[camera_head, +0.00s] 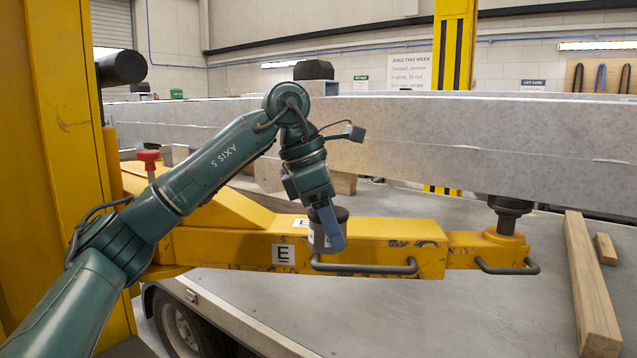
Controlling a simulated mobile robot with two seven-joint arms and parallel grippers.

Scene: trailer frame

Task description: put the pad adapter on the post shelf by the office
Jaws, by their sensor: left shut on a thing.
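My left gripper (329,232) hangs at the end of my green arm in the middle of the view. It is shut on the pad adapter (317,239), a short grey cylinder with a dark top, partly hidden by a blue-grey finger. The adapter appears in front of a yellow lift arm (380,245) marked E; I cannot tell whether they touch. A dark pad (509,210) stands on the lift arm's right end, under a long grey beam. I cannot make out the post shelf. My right gripper is not in view.
A long grey metal beam (430,125) runs across behind my arm. A yellow post (65,150) fills the left side. Timber (590,285) lies on the grey deck (460,320) at right. Black handles (365,267) stick out from the lift arm. A wheel shows lower left.

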